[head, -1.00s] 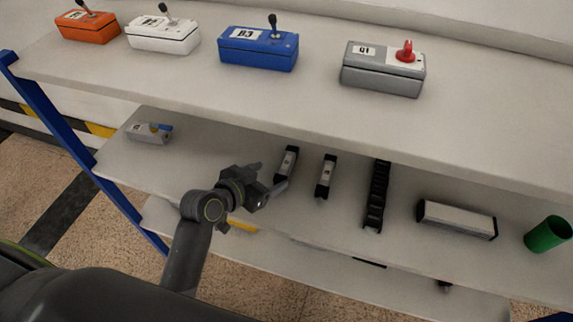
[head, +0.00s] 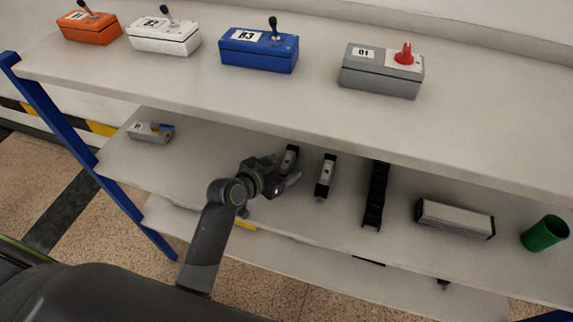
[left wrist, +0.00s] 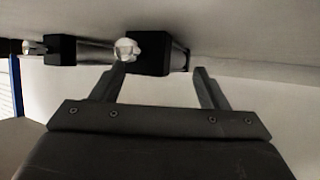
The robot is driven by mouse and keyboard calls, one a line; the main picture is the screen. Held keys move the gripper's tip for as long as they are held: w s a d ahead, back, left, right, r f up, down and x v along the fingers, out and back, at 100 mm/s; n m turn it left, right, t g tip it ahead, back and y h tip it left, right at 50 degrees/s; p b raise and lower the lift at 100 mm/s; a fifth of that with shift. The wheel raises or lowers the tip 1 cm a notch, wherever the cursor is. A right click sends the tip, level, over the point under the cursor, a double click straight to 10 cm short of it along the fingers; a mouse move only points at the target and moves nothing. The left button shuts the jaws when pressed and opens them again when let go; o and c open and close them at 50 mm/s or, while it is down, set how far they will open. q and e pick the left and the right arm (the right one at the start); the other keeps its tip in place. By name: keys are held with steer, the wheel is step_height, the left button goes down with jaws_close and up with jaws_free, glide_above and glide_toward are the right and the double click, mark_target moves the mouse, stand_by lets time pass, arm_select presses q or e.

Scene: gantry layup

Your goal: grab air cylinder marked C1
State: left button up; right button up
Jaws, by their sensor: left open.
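Two slim air cylinders with black ends and silver bodies lie on the middle shelf in the head view, the left one (head: 290,156) and the right one (head: 326,175). Their marks are too small to read, so I cannot tell which is C1. My left gripper (head: 282,172) is open at the near end of the left cylinder and hides part of it. In the left wrist view, a black cylinder end with a pale knob (left wrist: 150,53) shows just beyond and between the open fingertips (left wrist: 160,70). Another black cylinder end (left wrist: 61,49) shows to the left. My right gripper is out of view.
The middle shelf also holds a black cable chain (head: 375,195), a silver block (head: 455,218), a green cup (head: 545,233) and a small grey box (head: 150,132). The upper shelf (head: 190,85) overhangs it, carrying several control boxes, including a blue one (head: 258,50).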

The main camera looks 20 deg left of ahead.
arm_select(q)
jaws_close()
stand_by(0.3)
